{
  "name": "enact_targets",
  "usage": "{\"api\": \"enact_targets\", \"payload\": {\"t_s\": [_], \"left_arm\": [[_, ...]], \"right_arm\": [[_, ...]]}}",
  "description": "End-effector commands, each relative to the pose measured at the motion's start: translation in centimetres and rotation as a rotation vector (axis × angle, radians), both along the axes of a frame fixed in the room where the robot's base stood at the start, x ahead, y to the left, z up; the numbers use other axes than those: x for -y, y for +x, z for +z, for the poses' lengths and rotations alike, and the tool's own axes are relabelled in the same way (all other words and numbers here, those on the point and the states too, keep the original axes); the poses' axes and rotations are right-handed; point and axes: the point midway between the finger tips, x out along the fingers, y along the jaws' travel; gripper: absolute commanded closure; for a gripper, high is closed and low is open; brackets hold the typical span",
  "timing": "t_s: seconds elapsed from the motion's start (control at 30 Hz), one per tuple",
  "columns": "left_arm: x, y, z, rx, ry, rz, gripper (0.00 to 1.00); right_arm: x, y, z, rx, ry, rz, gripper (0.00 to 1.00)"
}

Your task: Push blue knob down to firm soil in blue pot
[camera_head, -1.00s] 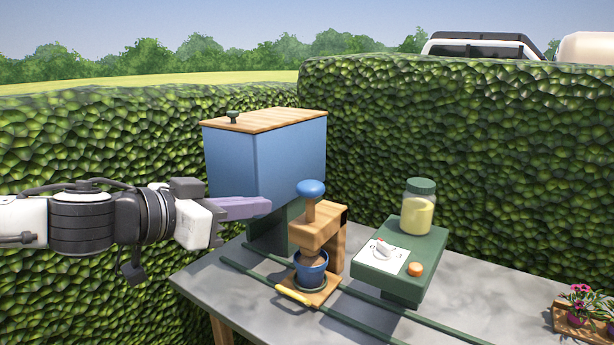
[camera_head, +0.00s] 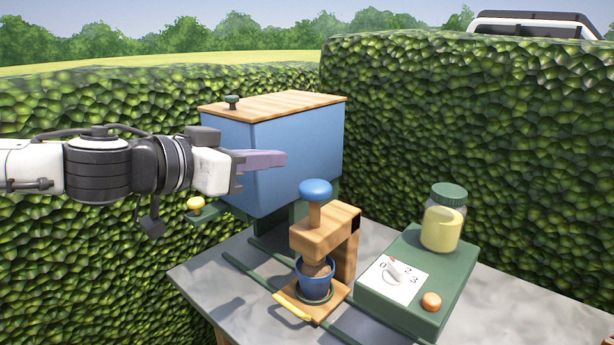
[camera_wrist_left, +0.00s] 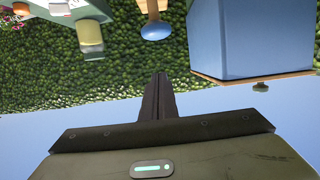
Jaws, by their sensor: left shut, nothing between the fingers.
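The blue knob (camera_head: 315,190) tops a wooden plunger that stands up through a wooden press frame (camera_head: 322,238). Below it the blue pot (camera_head: 314,284) holds brown soil and sits on a small wooden base (camera_head: 293,291). The plunger's lower end is at the soil; I cannot tell how firmly it touches. My left gripper (camera_head: 284,160) is shut and empty, level, above and left of the knob and apart from it. In the left wrist view the picture is upside down; the gripper (camera_wrist_left: 157,78) points toward the hedge, with the knob (camera_wrist_left: 156,31) beside its tip.
A blue bin with a wooden lid (camera_head: 278,106) stands behind the gripper. A green box (camera_head: 432,278) with a dial and orange button carries a yellow-filled jar (camera_head: 443,222) at right. Green rails (camera_head: 245,267) run along the grey table (camera_head: 205,275). A hedge closes the back.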

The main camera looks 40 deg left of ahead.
Motion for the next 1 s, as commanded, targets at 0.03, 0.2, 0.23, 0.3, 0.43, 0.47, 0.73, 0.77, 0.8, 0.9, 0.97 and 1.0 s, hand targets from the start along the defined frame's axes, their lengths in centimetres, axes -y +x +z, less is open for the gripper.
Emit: {"api": "enact_targets", "payload": {"t_s": [0.03, 0.2, 0.23, 0.3, 0.43, 0.47, 0.73, 0.77, 0.8, 0.9, 0.97, 1.0], "left_arm": [[0.1, 0.5, -0.1, -0.002, -0.003, -0.002, 1.0], [0.3, 2.6, -0.6, -0.004, -0.006, -0.004, 1.0], [0.4, 3.0, -0.7, -0.004, -0.004, -0.004, 1.0], [0.5, 3.8, -0.9, -0.005, -0.006, -0.004, 1.0], [0.6, 5.2, -1.1, -0.005, -0.006, -0.006, 1.0], [0.7, 5.6, -1.2, -0.003, -0.005, -0.006, 1.0], [0.2, 7.2, -2.1, -0.004, 0.003, 0.008, 1.0], [0.2, 7.4, -2.1, -0.004, 0.004, 0.007, 1.0], [0.2, 7.5, -2.1, -0.004, 0.004, 0.008, 1.0], [0.2, 7.9, -2.3, -0.004, 0.004, 0.007, 1.0], [0.3, 8.2, -2.4, -0.004, 0.004, 0.007, 1.0], [0.3, 8.4, -2.4, -0.004, 0.004, 0.006, 1.0]], "right_arm": [[0.0, 0.0, 0.2, 0.001, 0.0, 0.0, 0.15], [0.0, 0.2, 1.1, 0.003, 0.0, 0.0, 0.15], [0.0, 0.2, 1.2, 0.004, 0.0, 0.0, 0.15], [0.0, 0.4, 1.7, 0.008, 0.001, 0.0, 0.15], [0.0, 0.7, 2.7, 0.014, 0.0, 0.0, 0.15], [0.0, 0.7, 3.0, 0.015, 0.0, 0.0, 0.15], [-0.1, 0.8, 3.4, 0.019, 0.002, 0.001, 0.15], [0.0, 0.8, 3.3, 0.019, 0.002, 0.001, 0.15], [-0.1, 0.8, 3.2, 0.018, 0.002, 0.001, 0.15], [0.0, 0.7, 3.0, 0.017, 0.001, 0.001, 0.15], [0.0, 0.7, 3.0, 0.016, 0.001, 0.001, 0.15], [0.0, 0.7, 2.9, 0.016, 0.002, 0.0, 0.15]]}}
